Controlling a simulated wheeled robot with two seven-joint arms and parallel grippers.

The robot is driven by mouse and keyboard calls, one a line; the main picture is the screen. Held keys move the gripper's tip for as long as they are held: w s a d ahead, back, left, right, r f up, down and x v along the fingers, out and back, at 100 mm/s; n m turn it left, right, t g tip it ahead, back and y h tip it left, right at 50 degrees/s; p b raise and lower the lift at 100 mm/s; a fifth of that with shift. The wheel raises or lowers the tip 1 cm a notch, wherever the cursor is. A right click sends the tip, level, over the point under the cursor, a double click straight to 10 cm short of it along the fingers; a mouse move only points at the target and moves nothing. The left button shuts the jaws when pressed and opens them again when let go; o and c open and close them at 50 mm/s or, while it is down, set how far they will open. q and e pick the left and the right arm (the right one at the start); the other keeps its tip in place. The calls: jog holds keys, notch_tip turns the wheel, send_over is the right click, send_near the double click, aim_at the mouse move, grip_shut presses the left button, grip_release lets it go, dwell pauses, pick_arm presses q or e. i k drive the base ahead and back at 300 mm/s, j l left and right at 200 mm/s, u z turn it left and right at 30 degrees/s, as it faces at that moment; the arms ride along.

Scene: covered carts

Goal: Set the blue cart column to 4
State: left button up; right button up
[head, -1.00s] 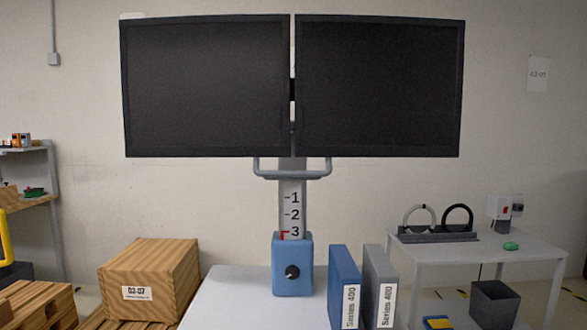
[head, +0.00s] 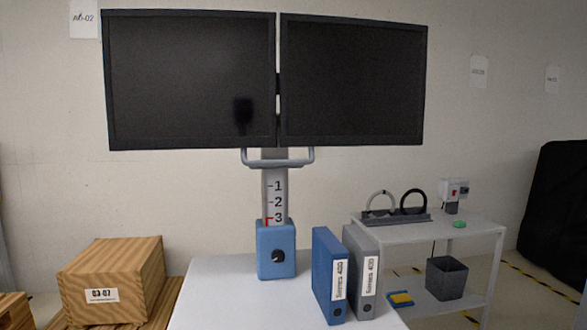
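The cart column (head: 274,183) rises from a blue housing (head: 276,252) on the white cart top (head: 212,290). Its scale shows the marks 1, 2 and 3, and a red pointer (head: 267,222) sits near the 3, just above the housing. A grey handle bar (head: 278,160) crosses the column below two dark monitors (head: 190,80). Neither of my grippers is in view.
A blue binder (head: 325,275) and a grey binder (head: 359,270) stand on the cart right of the housing. A grey side table (head: 460,236) stands at the right, and a dark covered shape (head: 553,215) is at the far right.

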aim_at(274, 179)
jog(key=j+z, duration=0.25)
jog(key=j, duration=0.2)
jog(key=k+j+z, duration=0.25)
jog(key=j, duration=0.15)
jog(key=j+z, duration=0.3)
jog(key=j, duration=0.15)
jog(key=k+j+z, duration=0.5)
jog(key=j, duration=0.2)
jog(key=j+z, duration=0.45)
jog(key=j, duration=0.25)
jog(key=j+z, duration=0.4)
jog(key=j, duration=0.35)
jog(key=k+j+z, duration=0.15)
jog(key=j+z, duration=0.3)
jog(key=j, duration=0.25)
jog(key=i+j+z, duration=0.1)
jog(key=j+z, duration=0.25)
jog(key=j, duration=0.2)
jog(key=j+z, duration=0.3)
jog(key=j, duration=0.25)
